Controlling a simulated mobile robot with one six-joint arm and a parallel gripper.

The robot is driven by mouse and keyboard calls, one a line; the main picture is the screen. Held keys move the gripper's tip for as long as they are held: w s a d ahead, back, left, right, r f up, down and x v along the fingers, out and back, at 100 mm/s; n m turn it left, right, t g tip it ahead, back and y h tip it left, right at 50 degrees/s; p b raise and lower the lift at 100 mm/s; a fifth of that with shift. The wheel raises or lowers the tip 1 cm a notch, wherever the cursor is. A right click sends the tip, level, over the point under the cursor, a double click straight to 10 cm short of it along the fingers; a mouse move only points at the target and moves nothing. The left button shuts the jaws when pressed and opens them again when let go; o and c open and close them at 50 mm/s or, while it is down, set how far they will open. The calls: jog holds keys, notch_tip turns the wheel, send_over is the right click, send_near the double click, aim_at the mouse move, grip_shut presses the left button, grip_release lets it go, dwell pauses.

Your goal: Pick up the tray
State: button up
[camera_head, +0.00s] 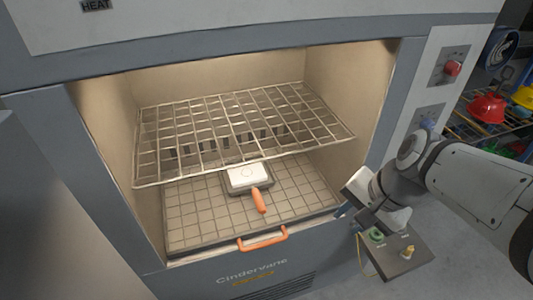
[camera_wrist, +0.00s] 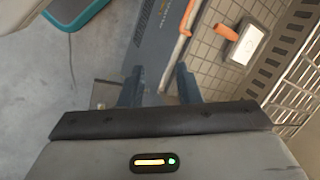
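The tray (camera_head: 195,217) is a flat, grid-patterned grey sheet on the floor of the open heated chamber, with an orange bar handle (camera_head: 262,239) at its front edge. In the wrist view the tray (camera_wrist: 203,55) lies right of centre, its orange handle (camera_wrist: 184,20) upright at top. A white-topped block with an orange grip (camera_head: 248,178) rests on the tray. My gripper (camera_wrist: 158,88) has its two fingers apart and nothing between them. In the head view it is at the chamber's right front edge, right of the tray handle and apart from it.
A wire rack (camera_head: 245,125) spans the chamber above the tray. A grey control box (camera_head: 405,258) with a green ring and a yellow knob stands below my arm. Shelves with red and yellow helmets (camera_head: 487,107) are at far right.

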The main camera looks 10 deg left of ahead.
jog(key=w+a+f+m+y+b, duration=0.3)
jog(key=w+a+f+m, duration=0.2)
jog(key=m, duration=0.4)
jog(key=w+a+f+m+t+y+b, duration=0.1)
jog(key=w+a+f+m+y+b, duration=0.2)
jog(key=w+a+f+m, duration=0.3)
jog(key=w+a+f+m+t+y+b, duration=0.1)
jog(key=w+a+f+m+y+b, duration=0.2)
jog(key=f+m, duration=0.6)
jog(key=shift+w+a+f+m+b, duration=0.15)
jog(key=shift+w+a+m+b, duration=0.45)
jog(key=shift+w+m, duration=0.4)
jog(key=shift+w+a+f+m+b, duration=0.15)
jog(key=shift+w+a+m+b, duration=0.2)
jog(key=shift+w+a+m, duration=0.6)
jog(key=shift+f+m+t, duration=0.2)
jog(key=shift+m+t, duration=0.1)
jog(key=shift+m, duration=0.05)
jog(key=x, duration=0.7)
jog(key=shift+s+a, duration=0.1)
jog(key=shift+s, duration=0.15)
grip_shut()
